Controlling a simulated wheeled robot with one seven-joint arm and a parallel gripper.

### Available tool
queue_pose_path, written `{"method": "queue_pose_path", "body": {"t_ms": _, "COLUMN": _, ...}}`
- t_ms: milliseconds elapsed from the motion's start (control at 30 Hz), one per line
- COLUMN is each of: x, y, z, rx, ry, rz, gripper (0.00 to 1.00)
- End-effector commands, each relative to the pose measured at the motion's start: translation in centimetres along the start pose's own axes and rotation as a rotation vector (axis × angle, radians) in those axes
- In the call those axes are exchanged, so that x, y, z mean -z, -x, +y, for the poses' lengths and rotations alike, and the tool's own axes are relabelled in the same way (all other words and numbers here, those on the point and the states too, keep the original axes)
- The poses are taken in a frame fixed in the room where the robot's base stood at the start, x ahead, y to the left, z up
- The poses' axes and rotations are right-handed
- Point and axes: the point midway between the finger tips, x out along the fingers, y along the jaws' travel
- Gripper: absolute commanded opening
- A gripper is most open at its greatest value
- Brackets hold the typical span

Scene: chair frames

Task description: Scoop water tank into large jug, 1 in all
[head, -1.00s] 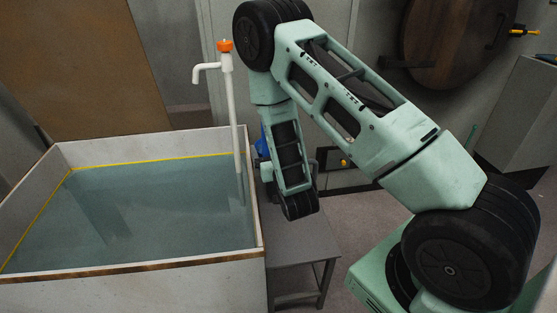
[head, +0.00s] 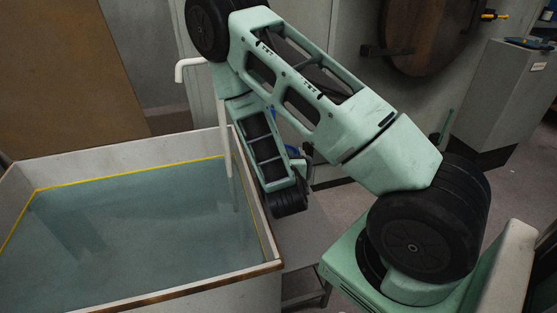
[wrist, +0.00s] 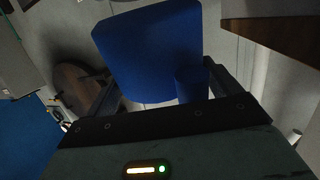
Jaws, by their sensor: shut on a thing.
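The water tank (head: 100,155) is a large pale open box at the left of the head view, with bluish water (head: 140,220) in it and a yellow line around its inside. In the wrist view a blue vessel, which I take as the large jug (wrist: 150,45), is between my gripper's fingers (wrist: 160,92). My gripper is shut on it. A smaller blue rounded part (wrist: 192,84) shows close to the right finger. In the head view only a bit of blue (head: 294,151) shows behind my forearm, beside the tank's right wall. The jug's opening and contents cannot be made out.
A white pipe (head: 226,150) with a bent spout (head: 187,66) stands at the tank's right end, partly behind my arm. A grey low table (head: 308,235) is right of the tank. A round brown wooden disc (head: 430,35) is on the back wall. A grey cabinet (head: 503,95) stands at right.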

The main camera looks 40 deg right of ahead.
Motion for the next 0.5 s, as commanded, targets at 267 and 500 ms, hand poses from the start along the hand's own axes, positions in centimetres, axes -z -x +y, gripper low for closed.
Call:
{"method": "queue_pose_path", "body": {"t_ms": 267, "x": 0.3, "y": -0.5, "z": 0.0, "rx": 0.0, "ry": -0.002, "rz": 0.004, "gripper": 0.6}}
{"method": "queue_pose_path", "body": {"t_ms": 500, "x": 0.6, "y": -1.8, "z": 0.0, "rx": -0.001, "ry": -0.003, "rz": 0.005, "gripper": 0.6}}
